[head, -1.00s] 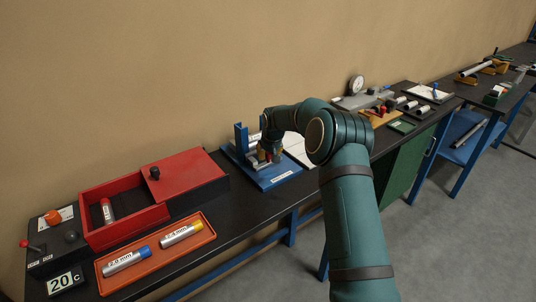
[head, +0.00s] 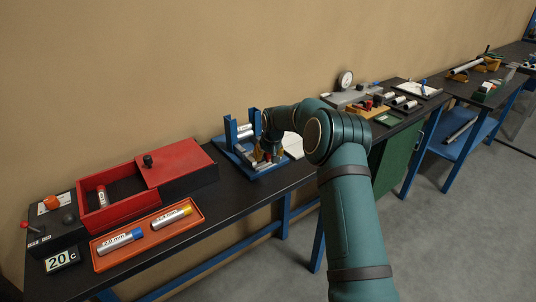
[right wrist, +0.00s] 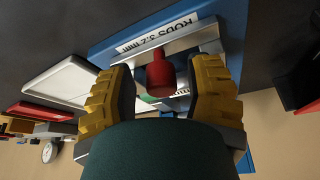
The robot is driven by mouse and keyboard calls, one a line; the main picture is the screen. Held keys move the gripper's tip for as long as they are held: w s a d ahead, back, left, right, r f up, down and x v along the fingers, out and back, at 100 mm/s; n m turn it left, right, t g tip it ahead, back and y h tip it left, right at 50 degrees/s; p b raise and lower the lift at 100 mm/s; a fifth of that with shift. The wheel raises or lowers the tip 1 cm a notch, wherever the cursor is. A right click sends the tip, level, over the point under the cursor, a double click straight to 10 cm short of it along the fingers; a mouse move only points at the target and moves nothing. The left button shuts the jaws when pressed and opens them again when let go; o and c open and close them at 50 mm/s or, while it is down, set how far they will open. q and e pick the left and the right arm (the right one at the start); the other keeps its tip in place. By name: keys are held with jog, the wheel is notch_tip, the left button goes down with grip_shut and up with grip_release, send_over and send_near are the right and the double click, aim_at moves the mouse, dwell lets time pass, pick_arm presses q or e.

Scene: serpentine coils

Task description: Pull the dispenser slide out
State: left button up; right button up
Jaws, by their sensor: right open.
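The dispenser is a blue stand (head: 229,131) with uprights and silver rods (head: 244,131) on a blue base, on the black bench. In the right wrist view its base (right wrist: 128,33) carries a label reading "RODS 3.2 mm", upside down. The slide is a grey metal piece (right wrist: 181,42) with a red knob (right wrist: 160,75). My right gripper (head: 268,155) is at the front right of the dispenser. In the right wrist view its yellow-padded fingers (right wrist: 163,88) are open, one on each side of the red knob, with gaps between. My left gripper is out of view.
A red box (head: 124,211) with a lid and an orange tray (head: 150,236) with two labelled tubes stand to the left. A dial gauge (head: 345,80) and small parts stand to the right. A white sheet (head: 293,146) lies beside the dispenser.

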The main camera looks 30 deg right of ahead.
jog(key=shift+r, duration=0.15)
jog(key=v, duration=1.2)
jog(key=shift+s, duration=0.1)
dwell(0.4)
